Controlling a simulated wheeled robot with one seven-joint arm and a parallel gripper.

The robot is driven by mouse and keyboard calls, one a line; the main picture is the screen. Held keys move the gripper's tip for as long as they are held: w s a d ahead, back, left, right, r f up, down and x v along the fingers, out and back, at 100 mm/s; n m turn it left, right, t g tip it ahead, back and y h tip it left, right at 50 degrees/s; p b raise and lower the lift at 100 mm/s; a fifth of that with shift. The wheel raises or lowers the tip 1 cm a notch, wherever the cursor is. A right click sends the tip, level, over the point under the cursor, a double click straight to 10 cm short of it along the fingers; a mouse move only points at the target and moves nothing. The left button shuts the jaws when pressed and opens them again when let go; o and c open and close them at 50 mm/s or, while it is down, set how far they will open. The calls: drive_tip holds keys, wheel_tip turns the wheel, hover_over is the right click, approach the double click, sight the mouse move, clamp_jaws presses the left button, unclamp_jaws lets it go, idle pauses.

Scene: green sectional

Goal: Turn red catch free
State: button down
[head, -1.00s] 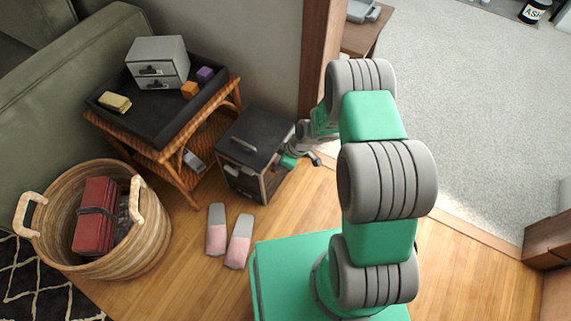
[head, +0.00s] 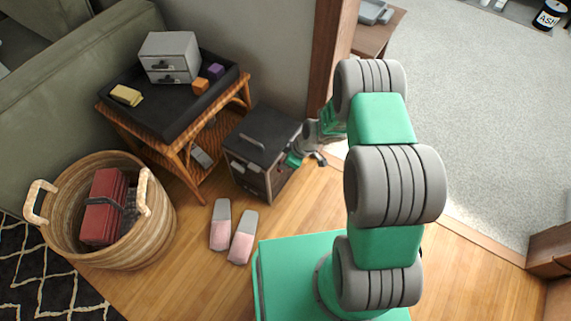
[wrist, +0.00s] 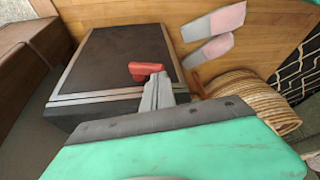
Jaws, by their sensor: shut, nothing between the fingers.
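The red catch (wrist: 147,70) shows in the wrist view, a short red lever against the broad dark panel of the cabinet (wrist: 110,60). My gripper (wrist: 160,90) is shut and empty, with its grey fingertips right beside the catch, at its lower right. I cannot tell whether they touch it. In the head view the dark-topped cabinet (head: 262,133) stands on the floor against the wall, with light handles on its front. My gripper is at the cabinet's right side there, partly hidden. The red catch cannot be seen in the head view.
A wicker table (head: 170,150) with a black tray stands left of the cabinet. A woven basket (head: 155,230) holding a red item is at front left. Two pink-and-grey slippers (head: 232,232) lie on the floor before the cabinet. A wooden door frame (head: 328,60) rises behind my arm.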

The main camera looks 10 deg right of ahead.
drive_tip(key=s+r+p, duration=0.5)
drive_tip(key=s+r, duration=0.1)
drive_tip(key=r, duration=0.4)
drive_tip(key=shift+s+a+r+p, duration=0.2)
drive_tip(key=shift+s+a+p, duration=0.1)
drive_tip(key=shift+s+a, duration=0.05)
